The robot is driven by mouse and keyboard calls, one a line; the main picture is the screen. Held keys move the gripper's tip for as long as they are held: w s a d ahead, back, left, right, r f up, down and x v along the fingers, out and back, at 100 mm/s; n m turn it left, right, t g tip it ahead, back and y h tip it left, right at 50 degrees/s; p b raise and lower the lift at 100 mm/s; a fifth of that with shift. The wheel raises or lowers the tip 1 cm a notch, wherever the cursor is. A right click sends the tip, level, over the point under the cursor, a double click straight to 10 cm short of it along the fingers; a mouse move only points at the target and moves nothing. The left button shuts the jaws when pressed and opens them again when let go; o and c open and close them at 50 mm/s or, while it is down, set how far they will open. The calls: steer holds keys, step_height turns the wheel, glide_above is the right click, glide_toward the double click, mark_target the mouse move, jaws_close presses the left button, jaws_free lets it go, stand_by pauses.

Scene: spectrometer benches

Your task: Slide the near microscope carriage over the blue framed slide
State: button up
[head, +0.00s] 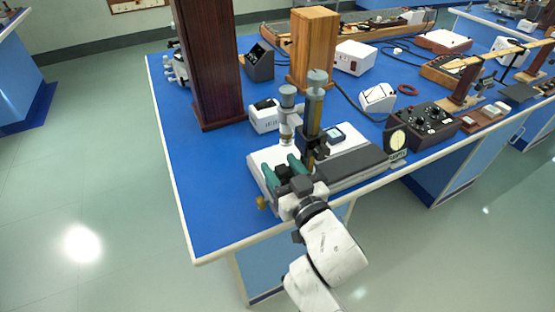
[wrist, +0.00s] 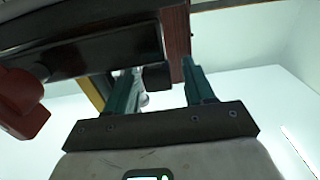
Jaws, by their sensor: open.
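The near microscope has a grey tube (head: 287,108) and a brass-coloured column (head: 314,105) on a dark carriage (head: 312,142). It stands toward the left part of its long base (head: 262,158) at the bench's near edge. The blue framed slide (head: 335,133) shows just right of the column. My gripper (head: 282,160) is open, its two green fingers in front of and below the tube. In the wrist view the fingers (wrist: 160,82) stand apart, with a small dark block (wrist: 157,77) showing between them. I cannot tell whether they touch the carriage.
A tall dark wooden column (head: 210,65) and a lighter wooden one (head: 314,50) stand behind. A round dial (head: 396,140) and a black knobbed box (head: 425,127) are to the right. A red part (wrist: 20,105) is close at left in the wrist view. The bench's front left is clear.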

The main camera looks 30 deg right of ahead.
steer(key=shift+w, duration=1.05)
jaws_close()
